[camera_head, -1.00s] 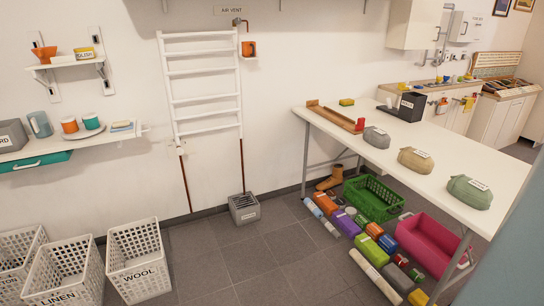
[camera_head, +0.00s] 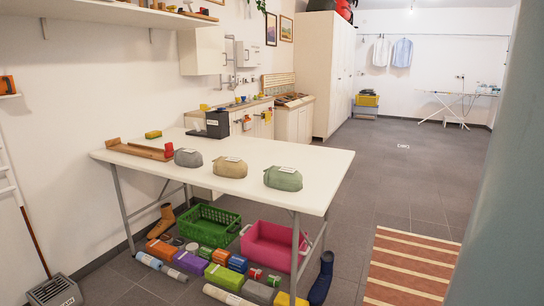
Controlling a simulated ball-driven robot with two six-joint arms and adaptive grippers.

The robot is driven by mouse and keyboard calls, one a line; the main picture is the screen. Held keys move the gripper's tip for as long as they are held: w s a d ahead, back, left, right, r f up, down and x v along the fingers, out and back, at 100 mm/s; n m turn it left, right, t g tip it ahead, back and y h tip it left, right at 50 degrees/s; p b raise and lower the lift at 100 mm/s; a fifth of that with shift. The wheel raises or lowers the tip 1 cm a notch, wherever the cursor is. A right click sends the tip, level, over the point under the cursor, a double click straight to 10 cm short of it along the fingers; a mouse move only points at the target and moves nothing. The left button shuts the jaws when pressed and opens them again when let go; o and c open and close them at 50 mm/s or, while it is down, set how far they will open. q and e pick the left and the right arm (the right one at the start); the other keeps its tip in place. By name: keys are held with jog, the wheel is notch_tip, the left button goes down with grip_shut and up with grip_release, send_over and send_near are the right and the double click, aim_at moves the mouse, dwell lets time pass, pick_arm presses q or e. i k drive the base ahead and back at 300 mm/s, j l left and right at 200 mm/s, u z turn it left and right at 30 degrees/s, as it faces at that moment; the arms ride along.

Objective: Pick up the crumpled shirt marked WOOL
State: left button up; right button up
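Three crumpled cloth bundles with white labels lie in a row on the white table (camera_head: 130,160). A grey bundle (camera_head: 188,158) is at the left, a tan bundle (camera_head: 230,168) is in the middle, and a green bundle (camera_head: 283,179) is nearest the table's right end. Their labels are too small to read, so I cannot tell which is marked WOOL. Neither of my grippers is in view.
A wooden tray (camera_head: 140,150) and a black box (camera_head: 217,124) are on the table. Under it are a green crate (camera_head: 208,226), a pink crate (camera_head: 270,246), boots and several rolls. A striped rug (camera_head: 412,268) lies at the right. Open floor extends behind it.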

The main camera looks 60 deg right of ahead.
aim_at(284, 178)
jog(key=i+l+z, duration=0.2)
jog(key=l+z, duration=0.2)
jog(key=i+l+z, duration=0.25)
jog(key=z, duration=0.15)
jog(key=i+l+z, duration=0.4)
jog(key=k+j, duration=0.1)
